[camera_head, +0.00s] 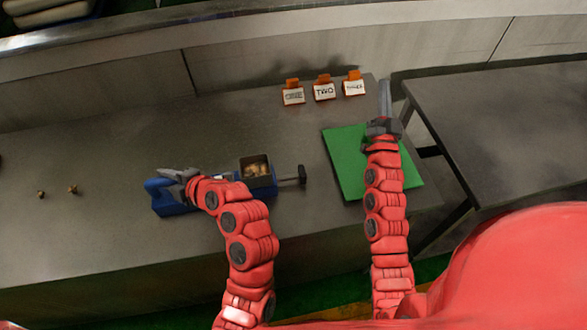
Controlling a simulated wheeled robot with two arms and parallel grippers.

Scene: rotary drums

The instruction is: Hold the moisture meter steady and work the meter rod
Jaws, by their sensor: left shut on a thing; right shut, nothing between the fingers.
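The blue moisture meter (163,203) lies on the grey table, left of centre. Its open tray (256,171) holds several small brown pieces. The dark meter rod (291,176) sticks out from the tray's right side and ends in an upright crosspiece. My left gripper (166,177) is shut on the meter's left part; its arm hides the middle of the body. My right gripper (385,95) is shut and empty. It reaches over the far right of the green board, well to the right of the rod and apart from it.
A green board (343,160) lies under my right arm. Three orange-and-white label cards (324,90) stand at the back. Two small brown bits (73,189) lie at left. A second grey table (500,130) stands at right beyond a gap.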

